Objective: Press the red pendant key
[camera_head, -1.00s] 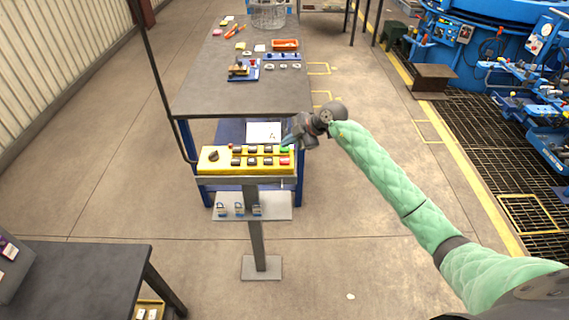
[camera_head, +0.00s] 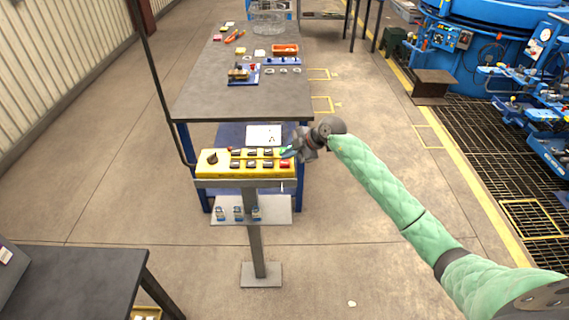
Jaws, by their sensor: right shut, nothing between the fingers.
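The yellow pendant (camera_head: 222,168) lies on a stand, with a dark knob at its left and two rows of dark keys. The red key (camera_head: 285,164) is at the right end of the front row. A green key (camera_head: 285,150) is just behind it, partly hidden by my right gripper. A small red button (camera_head: 229,149) stands at the back edge. My right gripper (camera_head: 288,153) is shut and empty, its tip over the green key, close behind the red key. I cannot tell whether it touches. My left gripper is not in view.
A long grey table (camera_head: 210,96) with small parts and an orange tray (camera_head: 285,49) stands behind the pendant. A shelf with padlocks (camera_head: 238,213) hangs below it. A dark table (camera_head: 75,280) is at lower left. Open floor lies right of the stand.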

